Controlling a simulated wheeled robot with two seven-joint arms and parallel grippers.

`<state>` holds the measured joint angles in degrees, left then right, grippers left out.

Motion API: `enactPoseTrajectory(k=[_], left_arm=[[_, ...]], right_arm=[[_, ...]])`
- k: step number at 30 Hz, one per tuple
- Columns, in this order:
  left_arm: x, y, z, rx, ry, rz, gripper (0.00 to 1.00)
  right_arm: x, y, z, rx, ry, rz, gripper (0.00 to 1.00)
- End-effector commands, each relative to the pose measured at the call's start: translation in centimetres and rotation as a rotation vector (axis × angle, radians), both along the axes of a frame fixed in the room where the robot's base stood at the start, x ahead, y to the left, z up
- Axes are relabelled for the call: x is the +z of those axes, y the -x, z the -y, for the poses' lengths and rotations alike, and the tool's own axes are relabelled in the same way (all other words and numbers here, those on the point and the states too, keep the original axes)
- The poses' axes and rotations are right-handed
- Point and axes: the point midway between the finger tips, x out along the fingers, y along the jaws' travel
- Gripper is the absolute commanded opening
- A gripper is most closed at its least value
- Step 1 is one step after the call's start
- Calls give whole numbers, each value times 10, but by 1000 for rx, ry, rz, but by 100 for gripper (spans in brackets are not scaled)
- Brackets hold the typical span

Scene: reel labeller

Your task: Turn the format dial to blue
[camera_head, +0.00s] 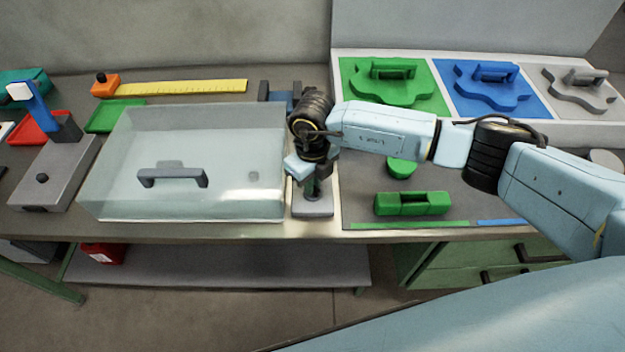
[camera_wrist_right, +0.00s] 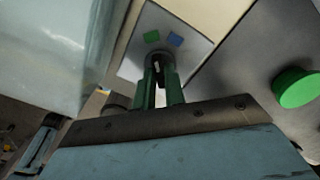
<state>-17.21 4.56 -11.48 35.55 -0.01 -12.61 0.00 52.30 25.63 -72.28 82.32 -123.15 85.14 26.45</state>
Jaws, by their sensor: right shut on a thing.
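The format dial sits on a small grey base plate (camera_head: 313,209) at the front of the bench, right of the clear cover. In the right wrist view, the plate (camera_wrist_right: 192,22) carries a green mark (camera_wrist_right: 151,37) and a blue mark (camera_wrist_right: 175,40). My right gripper (camera_head: 313,192) points down over the plate. Its green fingers (camera_wrist_right: 158,88) are shut on the dark dial knob (camera_wrist_right: 157,64), which shows a small light streak. The fingers hide most of the knob, so I cannot tell which mark it points at. My left gripper is not in view.
A clear cover (camera_head: 230,185) with a dark handle stands close left of my right gripper. A green block (camera_head: 411,203) and green round knob (camera_head: 400,168) are to its right. Green (camera_head: 360,95), blue (camera_head: 535,105) and grey format plates stand behind.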

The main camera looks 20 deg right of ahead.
Motion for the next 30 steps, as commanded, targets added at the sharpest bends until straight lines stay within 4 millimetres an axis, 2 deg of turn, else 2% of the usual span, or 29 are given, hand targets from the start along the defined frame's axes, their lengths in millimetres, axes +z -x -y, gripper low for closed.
enactPoseTrajectory(k=[21,30], left_arm=[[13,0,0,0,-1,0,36],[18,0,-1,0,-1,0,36]], right_arm=[[1,0,0,-538,-1,0,0],[1,0,0,-690,0,0,0]])
